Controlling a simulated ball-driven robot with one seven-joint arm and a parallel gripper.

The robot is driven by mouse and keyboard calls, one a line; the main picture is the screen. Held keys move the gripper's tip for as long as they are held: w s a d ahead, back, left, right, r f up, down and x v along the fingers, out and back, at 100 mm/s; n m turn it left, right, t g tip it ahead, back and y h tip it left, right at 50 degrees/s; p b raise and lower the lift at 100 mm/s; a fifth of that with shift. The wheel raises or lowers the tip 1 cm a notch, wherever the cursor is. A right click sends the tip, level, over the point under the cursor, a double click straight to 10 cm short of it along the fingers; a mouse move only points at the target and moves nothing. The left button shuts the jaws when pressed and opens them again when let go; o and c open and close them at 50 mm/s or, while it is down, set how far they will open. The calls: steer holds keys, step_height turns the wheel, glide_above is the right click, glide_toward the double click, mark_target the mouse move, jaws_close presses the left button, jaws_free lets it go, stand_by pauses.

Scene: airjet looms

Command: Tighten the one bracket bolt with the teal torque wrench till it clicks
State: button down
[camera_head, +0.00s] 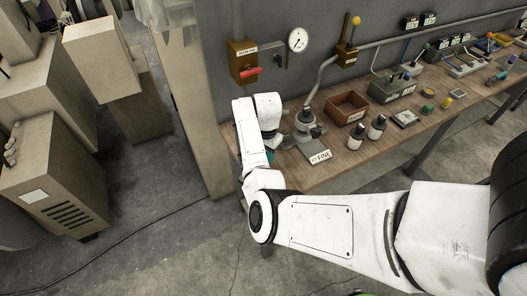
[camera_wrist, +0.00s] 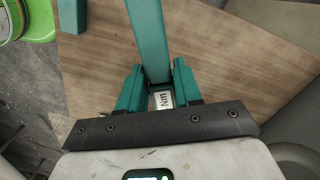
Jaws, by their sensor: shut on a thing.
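My gripper (camera_wrist: 158,92) has teal fingers and is shut on the teal torque wrench (camera_wrist: 147,38). The wrench's bar runs up and out of the wrist view, and a white label reading "Nm" shows between the fingers. The wrench's far end is out of view. In the head view my white arm hides most of my gripper, at the left end of the workbench (camera_head: 334,163); only a small teal patch shows beside it. I cannot make out the bracket bolt in either view.
A box with a red handle (camera_head: 243,65) and a gauge (camera_head: 298,39) are on the wall. Bare floor lies in front.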

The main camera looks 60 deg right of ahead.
steer(key=shift+d+r, duration=0.1)
steer(key=shift+r, duration=0.2)
stand_by(0.5)
steer(key=c, duration=1.1)
jaws_free()
steer(key=o, duration=0.4)
steer(key=shift+f, duration=0.1)
steer(key=shift+s, duration=0.1)
